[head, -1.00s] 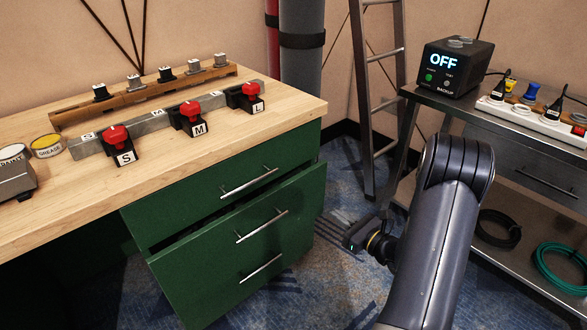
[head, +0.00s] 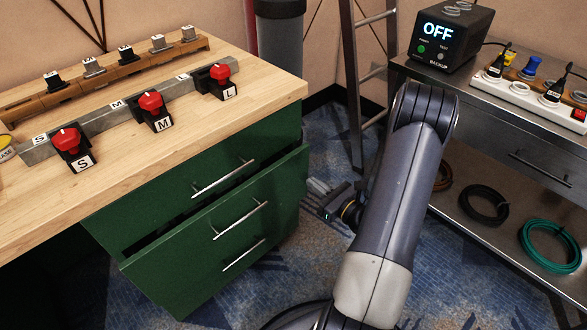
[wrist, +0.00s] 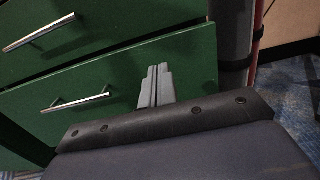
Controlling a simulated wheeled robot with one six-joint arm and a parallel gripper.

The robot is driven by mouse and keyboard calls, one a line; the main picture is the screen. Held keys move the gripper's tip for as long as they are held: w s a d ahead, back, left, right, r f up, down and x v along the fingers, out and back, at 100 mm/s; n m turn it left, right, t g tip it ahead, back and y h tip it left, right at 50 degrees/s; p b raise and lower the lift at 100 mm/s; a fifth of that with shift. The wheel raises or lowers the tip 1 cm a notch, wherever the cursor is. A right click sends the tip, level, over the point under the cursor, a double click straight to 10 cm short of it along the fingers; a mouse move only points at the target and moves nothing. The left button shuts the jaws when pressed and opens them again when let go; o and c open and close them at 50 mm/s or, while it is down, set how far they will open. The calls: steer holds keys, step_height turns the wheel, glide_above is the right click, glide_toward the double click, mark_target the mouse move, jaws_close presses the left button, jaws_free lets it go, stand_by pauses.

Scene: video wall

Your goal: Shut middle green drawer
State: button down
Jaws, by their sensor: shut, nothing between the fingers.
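The middle green drawer (head: 200,245) stands partly pulled out of the green cabinet, with a dark gap above its front edge. Its bar handle (head: 240,220) is silver. In the wrist view the drawer's front (wrist: 195,62) and handle (wrist: 76,102) lie below the top drawer. My gripper (head: 317,187) is shut and empty, low beside the right end of the drawer front. In the wrist view the closed fingers (wrist: 157,72) overlap the right part of that front. I cannot tell whether they touch it.
The top drawer (head: 190,190) above is shut. A wooden worktop (head: 120,190) bears several red-knobbed switches. A metal cart (head: 520,115) with a backup box (head: 450,40) stands right, and a ladder (head: 350,80) behind. Carpet (head: 300,255) is open between cabinet and cart.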

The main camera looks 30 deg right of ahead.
mark_target(287, 163)
steer(key=b+x, duration=0.1)
steer(key=x, duration=0.7)
steer(key=shift+w, duration=0.35)
steer(key=shift+a, duration=0.1)
steer(key=x, duration=0.3)
steer(key=shift+w+a+f+b, duration=0.1)
steer(key=shift+w+b, duration=0.15)
steer(key=shift+b, duration=0.15)
steer(key=shift+w+a, duration=0.1)
steer(key=shift+w, duration=0.25)
steer(key=shift+w+r, duration=0.1)
steer(key=shift+r, duration=0.15)
